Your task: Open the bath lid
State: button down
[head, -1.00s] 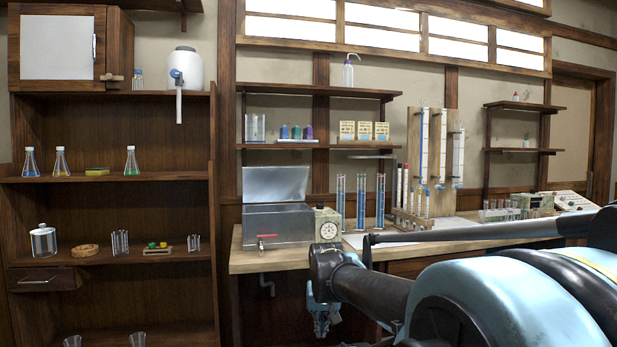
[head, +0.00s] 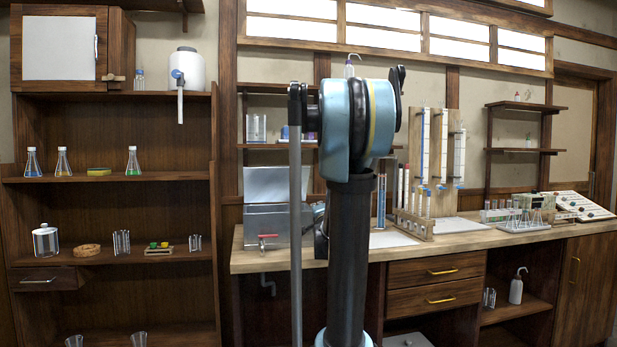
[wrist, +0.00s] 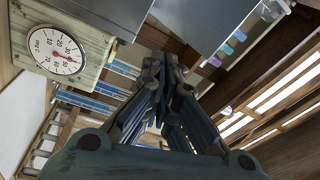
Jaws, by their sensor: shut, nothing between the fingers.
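The bath (head: 262,222) is a grey metal box with a red-handled tap at the left end of the bench. Its lid (head: 270,184) stands raised above the back of the box, tilted up. My arm hides the bath's right side in the head view. In the wrist view, the bath wall (wrist: 112,12) is at the upper left and the raised lid (wrist: 190,22) is at the top. My gripper (wrist: 166,62) is shut and empty, with its tips just below the gap between them in the picture. In the head view my gripper is mostly hidden behind my arm.
A dial box (wrist: 62,52) stands beside the bath, close to my gripper. Blue-filled tubes (wrist: 95,105) stand beyond it. A burette stand (head: 427,165) and a glassware rack (head: 525,222) are further right on the bench (head: 465,240). Shelves with flasks are at the left.

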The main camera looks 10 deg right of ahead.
jog(key=w+r+m+t+y, duration=0.2)
jog(key=w+r+t, duration=0.2)
jog(key=w+r, duration=0.8)
jog(key=w, duration=0.3)
jog(key=shift+w+d+r+t, duration=0.25)
jog(key=shift+d+r+t, duration=0.05)
jog(key=shift+d+t, duration=0.1)
